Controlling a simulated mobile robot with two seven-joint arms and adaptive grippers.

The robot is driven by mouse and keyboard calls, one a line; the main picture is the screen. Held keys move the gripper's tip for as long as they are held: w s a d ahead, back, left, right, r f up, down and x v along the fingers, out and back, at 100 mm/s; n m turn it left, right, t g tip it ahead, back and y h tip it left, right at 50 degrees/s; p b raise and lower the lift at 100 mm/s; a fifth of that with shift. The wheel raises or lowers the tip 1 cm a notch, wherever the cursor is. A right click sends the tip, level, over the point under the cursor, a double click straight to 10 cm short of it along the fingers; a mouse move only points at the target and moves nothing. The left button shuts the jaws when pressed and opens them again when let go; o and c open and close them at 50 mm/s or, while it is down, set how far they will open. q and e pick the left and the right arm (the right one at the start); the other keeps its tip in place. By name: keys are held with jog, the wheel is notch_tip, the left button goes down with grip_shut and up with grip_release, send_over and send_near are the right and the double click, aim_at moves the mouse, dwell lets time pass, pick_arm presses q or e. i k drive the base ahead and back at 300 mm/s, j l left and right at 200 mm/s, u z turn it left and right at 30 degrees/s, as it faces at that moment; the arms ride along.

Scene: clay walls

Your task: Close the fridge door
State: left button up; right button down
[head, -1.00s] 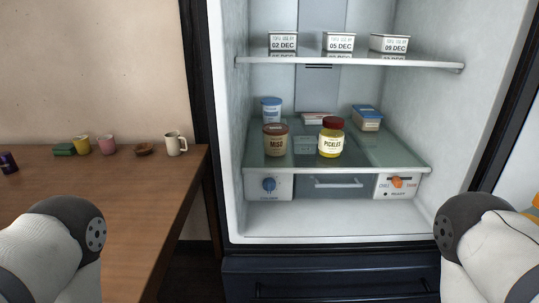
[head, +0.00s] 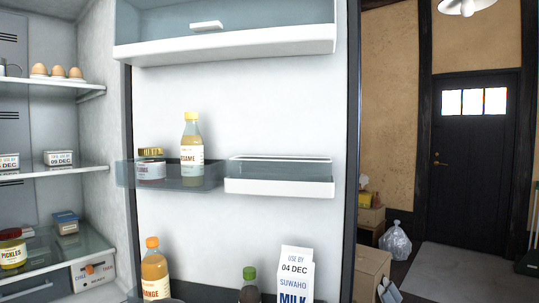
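The fridge door (head: 270,112) stands wide open in the middle of the head view, its inner side facing me. Its shelves hold a jar with a gold lid (head: 151,165), a sesame bottle (head: 192,150), an orange bottle (head: 155,268), a green-capped bottle (head: 249,287) and a milk carton (head: 295,275). The fridge interior (head: 55,120) shows at the left, with eggs (head: 57,72), labelled tubs (head: 58,159) and a pickles jar (head: 12,250) on its shelves. Neither gripper is in view.
Right of the door are a cardboard box (head: 371,273), a clear bag (head: 396,242) and a dark room door (head: 470,145) in a clay wall. A pale mat (head: 460,270) lies on the floor before that door, with clear room on it.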

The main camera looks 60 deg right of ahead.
aim_at(292, 90)
jog(key=k+l+u, duration=0.2)
jog(key=k+l, duration=0.2)
jog(key=l, duration=0.2)
jog(key=k+l+u, duration=0.2)
jog(key=k+l, duration=0.4)
jog(key=l, duration=0.3)
jog(key=l+u, duration=0.15)
jog(key=l, duration=0.2)
jog(key=k+l, duration=0.15)
jog(key=l, duration=0.2)
jog(key=k+l+u, duration=0.15)
jog(key=l, duration=0.25)
jog(key=i+l+u, duration=0.15)
jog(key=l, duration=0.6)
jog(key=l+u, duration=0.2)
jog(key=l, duration=0.55)
jog(key=i+l, duration=0.15)
jog(key=l, duration=0.2)
jog(key=i+l+u, duration=0.15)
jog(key=l, duration=0.2)
